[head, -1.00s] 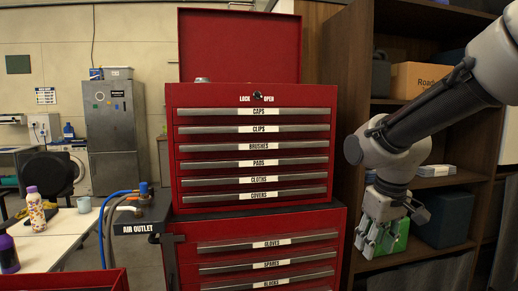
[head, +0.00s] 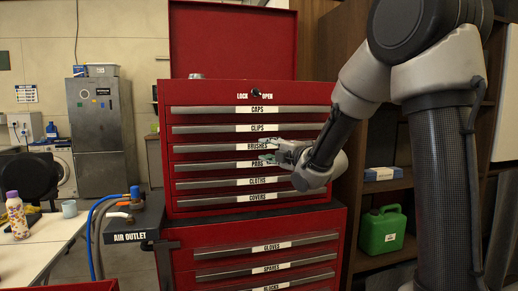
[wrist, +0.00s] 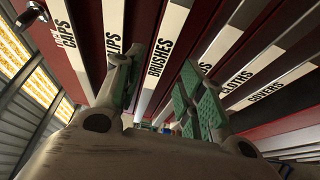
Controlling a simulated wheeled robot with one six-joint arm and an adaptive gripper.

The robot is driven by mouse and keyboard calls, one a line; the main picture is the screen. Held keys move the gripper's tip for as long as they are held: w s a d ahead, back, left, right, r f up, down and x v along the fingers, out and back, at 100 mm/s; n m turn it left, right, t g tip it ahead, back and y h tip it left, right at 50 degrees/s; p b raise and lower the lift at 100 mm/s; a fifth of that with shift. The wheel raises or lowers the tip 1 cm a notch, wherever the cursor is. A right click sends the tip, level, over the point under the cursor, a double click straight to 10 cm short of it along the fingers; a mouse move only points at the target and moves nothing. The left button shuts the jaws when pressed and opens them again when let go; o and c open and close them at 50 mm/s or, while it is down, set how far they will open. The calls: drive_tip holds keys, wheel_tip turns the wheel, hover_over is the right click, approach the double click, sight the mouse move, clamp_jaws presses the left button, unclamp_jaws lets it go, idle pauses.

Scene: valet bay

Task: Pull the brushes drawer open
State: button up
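The brushes drawer (head: 210,148) is a red drawer front with a long grey handle strip and a white label. It sits flush with the drawers around it in the red tool chest. My gripper (head: 268,150) is at this drawer's label, right of the middle of the chest. In the wrist view its green-padded fingers (wrist: 160,85) are spread apart, one on each side of the BRUSHES label (wrist: 162,50). Nothing shows held between them. I cannot tell whether the fingers touch the handle. The label's right part is hidden behind the gripper in the head view.
Caps (head: 205,110) and clips (head: 205,129) drawers lie above, pads (head: 205,166) and others below, all shut. A lock knob (head: 257,92) sits above them. A shelf with a green can (head: 381,230) stands right. An air outlet with hoses (head: 134,205) juts out left.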

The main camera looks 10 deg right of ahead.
sight(258, 147)
drive_tip(key=x, duration=0.5)
drive_tip(key=shift+w+a, duration=0.1)
drive_tip(key=shift+w, duration=0.15)
drive_tip(key=shift+f, duration=0.1)
clamp_jaws()
